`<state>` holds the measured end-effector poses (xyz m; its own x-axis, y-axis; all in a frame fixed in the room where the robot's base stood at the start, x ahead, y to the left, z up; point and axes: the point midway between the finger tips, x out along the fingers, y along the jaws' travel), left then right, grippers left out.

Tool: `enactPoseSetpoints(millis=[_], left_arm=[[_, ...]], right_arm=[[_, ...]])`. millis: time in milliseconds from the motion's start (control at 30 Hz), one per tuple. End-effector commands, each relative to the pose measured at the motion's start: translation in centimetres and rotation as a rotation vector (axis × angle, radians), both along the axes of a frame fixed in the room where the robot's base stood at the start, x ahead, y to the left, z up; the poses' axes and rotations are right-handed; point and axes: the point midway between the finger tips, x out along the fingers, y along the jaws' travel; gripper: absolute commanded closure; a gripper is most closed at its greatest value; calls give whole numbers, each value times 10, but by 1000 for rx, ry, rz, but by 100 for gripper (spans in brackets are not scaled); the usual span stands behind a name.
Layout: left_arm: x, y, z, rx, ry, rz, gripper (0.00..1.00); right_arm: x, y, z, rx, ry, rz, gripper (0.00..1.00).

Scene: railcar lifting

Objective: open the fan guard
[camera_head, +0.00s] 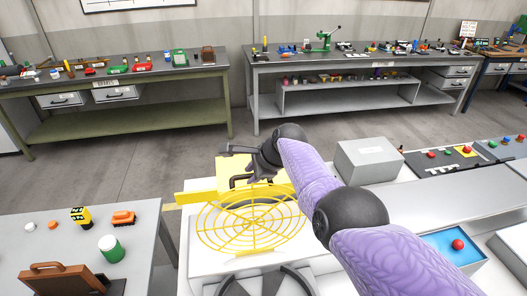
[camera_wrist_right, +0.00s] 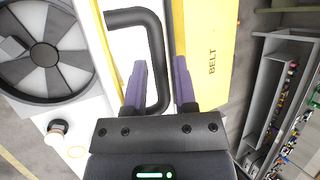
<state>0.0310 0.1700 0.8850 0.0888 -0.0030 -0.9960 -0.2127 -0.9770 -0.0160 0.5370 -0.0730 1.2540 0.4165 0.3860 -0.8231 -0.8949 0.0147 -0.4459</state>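The fan guard (camera_head: 250,222) is a yellow round wire grille over a white surface in the head view. The grey fan (camera_head: 265,284) shows partly below it, cut off by the frame. In the wrist view the fan (camera_wrist_right: 45,55) shows with no grille across it; a thin yellow strip beside it may be the guard edge-on. A black U-shaped handle (camera_wrist_right: 154,30) stands between that strip and a yellow part marked BELT (camera_wrist_right: 214,60). My right gripper (camera_wrist_right: 160,88) is open, its fingers on either side of one handle leg. My left gripper is not in view.
A grey box (camera_head: 368,160) stands right of my right arm. A blue tray with a red knob (camera_head: 457,245) lies further right. A grey table (camera_head: 145,220) with small items is at left. Workbenches line the back wall, with clear floor before them.

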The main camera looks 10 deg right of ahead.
Motion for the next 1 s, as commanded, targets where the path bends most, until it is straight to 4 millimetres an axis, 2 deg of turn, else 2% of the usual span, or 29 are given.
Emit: enactPoseSetpoints(millis=[33, 200, 400, 633, 1000], left_arm=[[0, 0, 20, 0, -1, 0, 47], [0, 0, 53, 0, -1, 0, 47], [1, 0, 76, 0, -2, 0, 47], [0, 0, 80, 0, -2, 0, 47], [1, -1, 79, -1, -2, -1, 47]], right_arm=[[-2, -2, 13, 1, 2, -1, 65], [-11, -11, 32, 0, -1, -2, 65], [-24, -23, 53, -1, -1, -2, 65], [-34, -32, 67, 0, -1, -2, 65], [-34, -32, 68, 0, 0, -1, 65]])
